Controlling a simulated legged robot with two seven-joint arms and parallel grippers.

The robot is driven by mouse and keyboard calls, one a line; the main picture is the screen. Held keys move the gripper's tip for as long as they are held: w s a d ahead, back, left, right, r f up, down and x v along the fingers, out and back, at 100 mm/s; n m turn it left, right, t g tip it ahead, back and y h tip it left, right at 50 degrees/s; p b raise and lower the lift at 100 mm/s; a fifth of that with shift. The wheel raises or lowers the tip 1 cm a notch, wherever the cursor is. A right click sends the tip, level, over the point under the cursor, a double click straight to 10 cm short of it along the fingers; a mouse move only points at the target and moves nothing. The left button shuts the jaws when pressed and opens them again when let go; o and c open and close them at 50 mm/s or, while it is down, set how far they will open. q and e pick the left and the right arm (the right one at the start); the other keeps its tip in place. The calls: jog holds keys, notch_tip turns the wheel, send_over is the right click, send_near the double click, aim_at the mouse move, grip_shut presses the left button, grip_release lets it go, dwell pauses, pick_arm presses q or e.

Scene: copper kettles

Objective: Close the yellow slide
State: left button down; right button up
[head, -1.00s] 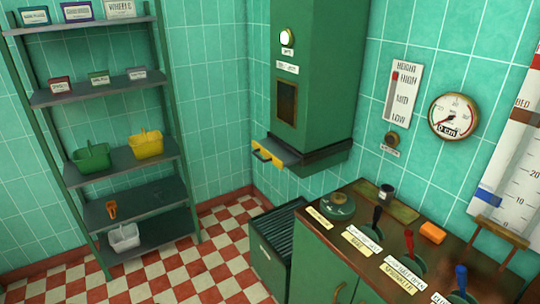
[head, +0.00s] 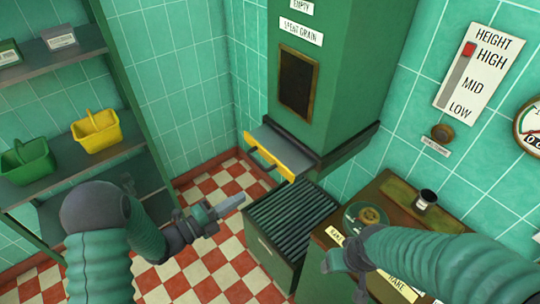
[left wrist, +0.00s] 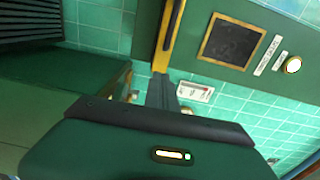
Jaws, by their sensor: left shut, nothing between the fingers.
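The yellow slide (head: 287,155) has a yellow front with a handle, at the foot of the green column (head: 335,70). Its grey plate shows between the front and the column, so it stands pulled out. It also shows at the top of the left wrist view (left wrist: 172,35). My left gripper (head: 240,201) is shut and empty, below and left of the slide in the head view, apart from it. Its grey finger (left wrist: 162,92) points toward the slide in the left wrist view. My right gripper (head: 345,270) is over the counter; its finger opening is unclear.
A dark ribbed grate tops a green bin (head: 272,258) below the slide. The counter (head: 440,220) with a small cup (head: 425,199) is at the right. A shelf with a green basket (head: 27,160) and a yellow basket (head: 97,131) stands left. The tiled floor between is open.

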pick_arm(q)
jog(key=p, duration=0.1)
send_near(283, 172)
jog(key=p+x, duration=0.2)
jog(key=x, duration=0.3)
jog(key=shift+w+d, duration=0.25)
jog(key=shift+w, duration=0.05)
jog(key=shift+w+d+r, duration=0.1)
jog(key=shift+w+d, duration=0.05)
jog(key=shift+d, duration=0.4)
pick_arm(e)
jog(key=v, duration=0.3)
jog(key=shift+d+r, duration=0.2)
jog(key=shift+d, duration=0.1)
